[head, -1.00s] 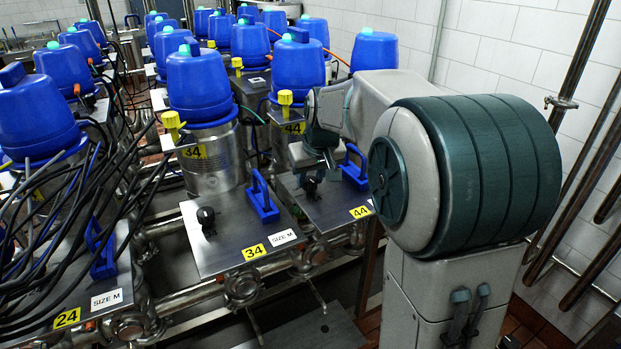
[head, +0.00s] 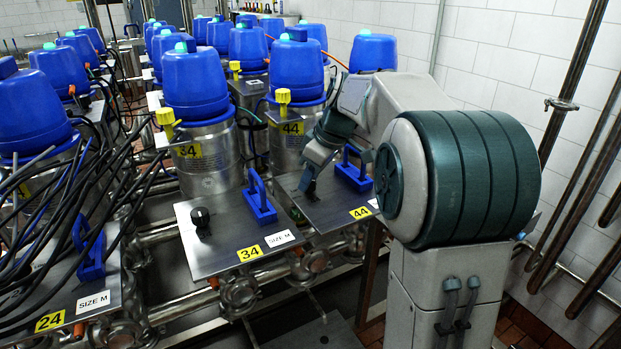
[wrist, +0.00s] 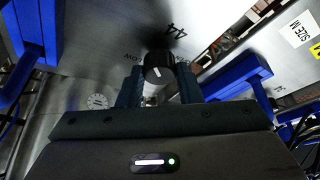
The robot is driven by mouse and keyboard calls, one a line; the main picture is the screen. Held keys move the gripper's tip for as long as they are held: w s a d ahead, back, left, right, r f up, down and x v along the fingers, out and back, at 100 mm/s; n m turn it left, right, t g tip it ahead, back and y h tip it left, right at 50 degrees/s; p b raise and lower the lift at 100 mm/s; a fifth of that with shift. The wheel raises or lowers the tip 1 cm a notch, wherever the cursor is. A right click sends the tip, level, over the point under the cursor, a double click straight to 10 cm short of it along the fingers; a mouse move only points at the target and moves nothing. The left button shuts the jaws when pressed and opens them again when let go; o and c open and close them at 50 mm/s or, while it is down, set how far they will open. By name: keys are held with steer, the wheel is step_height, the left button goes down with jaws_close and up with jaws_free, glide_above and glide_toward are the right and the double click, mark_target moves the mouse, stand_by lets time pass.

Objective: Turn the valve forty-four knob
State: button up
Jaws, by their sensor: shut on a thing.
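The valve forty-four knob is a small black knob (wrist: 158,70) with a white pointer line. In the wrist view it sits between the two dark fingers of my gripper (wrist: 158,84), which is shut on it. The number 44 is printed on the metal plate just beyond the knob. In the head view my gripper (head: 311,184) reaches down to the valve forty-four plate (head: 325,213), which bears a yellow 44 label (head: 360,213). There the knob is mostly hidden by my gripper and hard to make out.
A blue handle (head: 353,169) stands on the plate right of the knob. The valve thirty-four plate (head: 215,240), with its own black knob (head: 201,219) and blue handle (head: 260,200), lies to the left. Blue-capped valves stand behind. Black cables (head: 60,230) crowd the far left.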

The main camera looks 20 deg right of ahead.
steer(key=shift+r, duration=0.1)
stand_by(0.3)
steer(key=o, duration=1)
steer(key=shift+d, duration=0.1)
steer(key=v, duration=1.3)
steer(key=shift+s+d+r, duration=0.15)
steer(key=shift+r, duration=0.15)
